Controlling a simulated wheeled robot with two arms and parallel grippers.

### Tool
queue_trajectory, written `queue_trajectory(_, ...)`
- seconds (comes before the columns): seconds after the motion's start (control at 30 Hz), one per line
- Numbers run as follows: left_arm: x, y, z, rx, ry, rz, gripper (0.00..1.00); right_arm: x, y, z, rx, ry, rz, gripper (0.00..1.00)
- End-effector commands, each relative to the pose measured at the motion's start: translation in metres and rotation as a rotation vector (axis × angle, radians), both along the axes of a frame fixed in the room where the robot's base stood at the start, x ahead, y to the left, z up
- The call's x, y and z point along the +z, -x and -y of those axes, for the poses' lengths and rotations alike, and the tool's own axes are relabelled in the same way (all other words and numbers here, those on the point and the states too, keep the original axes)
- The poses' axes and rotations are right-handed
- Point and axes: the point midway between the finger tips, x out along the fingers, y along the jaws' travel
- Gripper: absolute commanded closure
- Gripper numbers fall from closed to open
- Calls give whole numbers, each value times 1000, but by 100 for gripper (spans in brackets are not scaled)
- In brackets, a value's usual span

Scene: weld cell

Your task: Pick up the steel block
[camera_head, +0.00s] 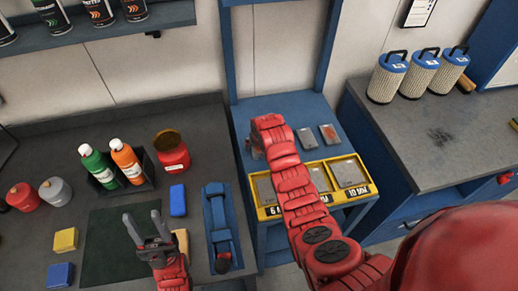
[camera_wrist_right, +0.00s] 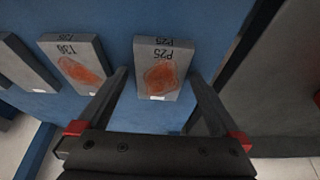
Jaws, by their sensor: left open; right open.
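Several grey steel blocks with orange marks lie on the blue stand. In the right wrist view, a block marked P25 (camera_wrist_right: 163,70) lies ahead, between the finger lines of my right gripper (camera_wrist_right: 158,80). The gripper is open and empty; contact cannot be told. A block marked T30 (camera_wrist_right: 77,65) lies to its left, and part of another (camera_wrist_right: 22,65) beyond. In the head view, two blocks (camera_head: 307,138) (camera_head: 328,134) show right of my right arm; the P25 block seems hidden behind it. My left gripper (camera_head: 142,213) is open and empty over the left bench.
A yellow tray (camera_head: 262,213) with labelled compartments stands in front of the blocks. The left bench holds bottles (camera_head: 98,167), a red can (camera_head: 171,150), a blue clamp-like tool (camera_head: 218,225) and coloured blocks. Filter cylinders (camera_head: 388,77) stand on the right bench (camera_head: 440,140).

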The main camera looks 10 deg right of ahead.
Motion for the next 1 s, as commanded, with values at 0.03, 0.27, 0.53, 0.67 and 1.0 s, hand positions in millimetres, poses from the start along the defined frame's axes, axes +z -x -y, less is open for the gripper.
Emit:
queue_trajectory(0.03,1,0,0,0,0,0,50,1,0,0,0,0,1,0)
queue_trajectory(0.27,1,0,0,0,0,0,50,1,0,0,0,0,1,25)
queue_trajectory(0.53,1,0,0,0,0,0,50,2,0,0,0,0,2,74)
queue_trajectory(0.67,1,0,0,0,0,0,50,2,0,0,0,-1,2,97)
queue_trajectory(1.0,1,0,0,0,0,0,50,2,-1,0,0,-1,3,100)
